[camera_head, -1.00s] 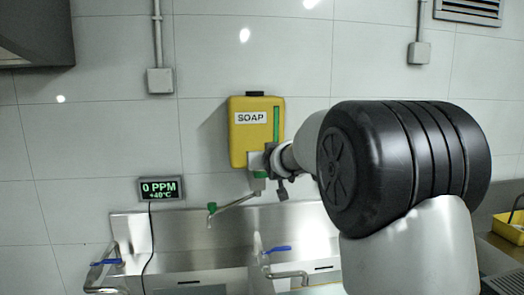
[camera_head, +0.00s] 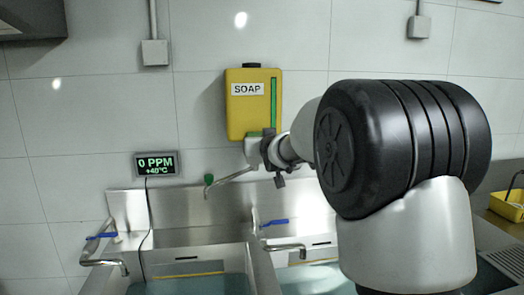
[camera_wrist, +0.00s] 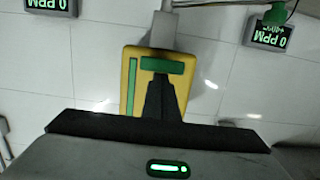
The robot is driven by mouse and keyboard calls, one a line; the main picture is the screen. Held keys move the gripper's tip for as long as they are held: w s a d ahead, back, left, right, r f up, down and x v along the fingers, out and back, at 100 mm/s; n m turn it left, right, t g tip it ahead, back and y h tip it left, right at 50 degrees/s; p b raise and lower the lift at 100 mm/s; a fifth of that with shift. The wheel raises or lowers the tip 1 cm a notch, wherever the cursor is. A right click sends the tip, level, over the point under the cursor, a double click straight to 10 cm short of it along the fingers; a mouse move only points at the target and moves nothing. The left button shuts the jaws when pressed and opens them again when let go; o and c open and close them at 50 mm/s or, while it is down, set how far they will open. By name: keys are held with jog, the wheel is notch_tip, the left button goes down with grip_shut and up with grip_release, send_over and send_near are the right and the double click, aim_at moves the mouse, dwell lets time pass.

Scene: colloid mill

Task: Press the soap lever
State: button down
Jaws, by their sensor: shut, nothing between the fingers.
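The yellow soap dispenser (camera_head: 236,115) with its SOAP label hangs on the tiled wall. It also shows upside down in the wrist view (camera_wrist: 183,97). A green bar, the soap lever (camera_wrist: 150,66), crosses the dispenser's lower part in the wrist view. My gripper (camera_wrist: 158,82) is shut and empty, its dark fingers pointing at the lever and overlapping it in view. In the head view my gripper (camera_head: 266,150) is at the dispenser's lower right. I cannot tell whether the fingertips touch the lever.
Steel sinks (camera_head: 190,236) with water and blue-handled taps stand below. A display (camera_head: 156,164) reads 0 PPM and +40°C. A green-tipped spout (camera_head: 230,177) projects below the dispenser. A yellow basket (camera_head: 507,205) sits at the far right.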

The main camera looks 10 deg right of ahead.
notch_tip(320, 180, down, 6)
jog(key=t+b, duration=0.2)
jog(key=b, duration=1.2)
jog(key=shift+w+r+t, duration=0.1)
jog(key=shift+w+t, duration=0.05)
jog(key=shift+t, duration=0.25)
jog(key=s+r, duration=0.2)
jog(key=s, duration=0.9)
jog(key=shift+s+r, duration=0.3)
jog(key=shift+r, duration=0.1)
